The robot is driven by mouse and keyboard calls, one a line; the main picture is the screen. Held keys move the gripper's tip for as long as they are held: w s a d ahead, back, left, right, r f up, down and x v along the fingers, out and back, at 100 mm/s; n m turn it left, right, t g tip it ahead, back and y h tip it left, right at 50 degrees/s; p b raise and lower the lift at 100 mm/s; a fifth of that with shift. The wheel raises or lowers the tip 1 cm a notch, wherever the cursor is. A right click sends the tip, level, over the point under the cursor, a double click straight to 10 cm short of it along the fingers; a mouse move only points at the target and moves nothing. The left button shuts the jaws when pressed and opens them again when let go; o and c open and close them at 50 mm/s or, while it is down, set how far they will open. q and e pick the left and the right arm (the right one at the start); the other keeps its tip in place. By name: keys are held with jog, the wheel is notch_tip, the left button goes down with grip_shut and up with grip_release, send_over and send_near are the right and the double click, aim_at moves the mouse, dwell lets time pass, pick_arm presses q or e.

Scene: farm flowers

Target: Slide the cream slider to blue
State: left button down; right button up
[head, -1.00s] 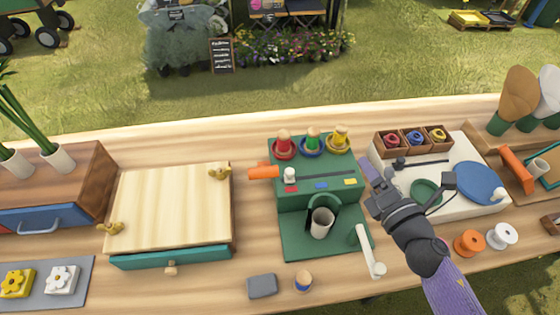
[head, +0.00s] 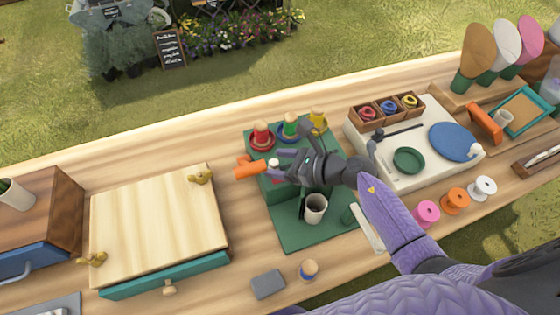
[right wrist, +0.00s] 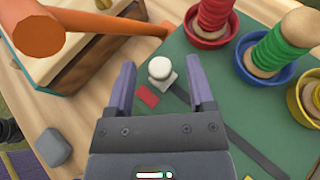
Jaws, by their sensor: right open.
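The cream slider (head: 273,163) is a small knob at the left end of a dark slot on the green machine (head: 290,235). It also shows in the right wrist view (right wrist: 160,69), beside the red mark (right wrist: 147,94). My right gripper (head: 281,165) is open over the machine's top. In the right wrist view, its two purple fingers (right wrist: 161,70) stand to either side of the slider, with gaps. The blue mark is hidden behind the gripper in the head view. My left gripper is not in view.
An orange handle (head: 249,170) sticks out left of the slider. Red (head: 262,135), green (head: 289,127) and yellow (head: 317,122) spools stand behind the slot. A grey-white cup (head: 315,208) stands in front. A wooden-topped box (head: 150,225) is to the left.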

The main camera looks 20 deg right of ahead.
grip_shut()
jog(key=shift+d, duration=0.1)
dwell(1.3)
